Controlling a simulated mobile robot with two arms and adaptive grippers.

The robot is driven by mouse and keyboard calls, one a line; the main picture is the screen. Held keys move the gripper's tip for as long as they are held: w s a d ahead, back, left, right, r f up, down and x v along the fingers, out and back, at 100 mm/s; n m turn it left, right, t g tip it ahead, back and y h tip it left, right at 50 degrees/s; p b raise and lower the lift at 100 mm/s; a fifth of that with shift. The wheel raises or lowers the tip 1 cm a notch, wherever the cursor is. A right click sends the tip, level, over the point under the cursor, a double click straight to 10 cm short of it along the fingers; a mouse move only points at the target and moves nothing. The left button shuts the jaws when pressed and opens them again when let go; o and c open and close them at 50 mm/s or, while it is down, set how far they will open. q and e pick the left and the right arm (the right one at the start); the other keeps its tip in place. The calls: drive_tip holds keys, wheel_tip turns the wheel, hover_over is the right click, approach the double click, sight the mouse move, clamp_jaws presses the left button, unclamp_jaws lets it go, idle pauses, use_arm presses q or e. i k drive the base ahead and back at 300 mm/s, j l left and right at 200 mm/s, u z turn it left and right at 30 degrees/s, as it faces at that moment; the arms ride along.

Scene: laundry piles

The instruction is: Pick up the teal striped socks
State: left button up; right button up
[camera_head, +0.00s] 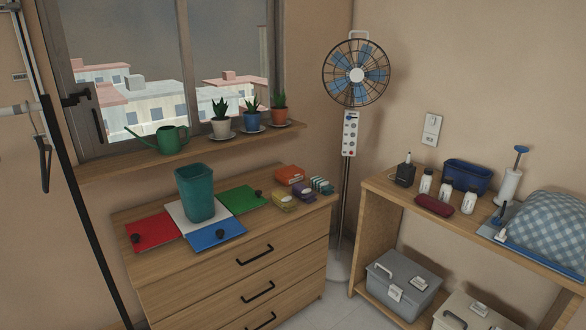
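A small folded bundle with teal and white stripes (321,186), which looks like the teal striped socks, lies on the wooden dresser (230,278) near the right end of its top. It sits just right of a purple bundle (303,190). An orange bundle (290,175) and a yellowish bundle (284,201) lie close by on its left side. Neither of my grippers shows in the head view. Nothing is seen touching the striped bundle.
A teal bin (196,193) stands among red (152,231), blue (215,236) and green (240,198) mats. A fan (357,75) stands behind the dresser's right end. A shelf (455,226) holding bottles and an ironing pad is at right. Potted plants line the sill.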

sight(322, 186)
drive_tip(key=i+l, duration=0.1)
drive_tip(key=i, duration=1.15)
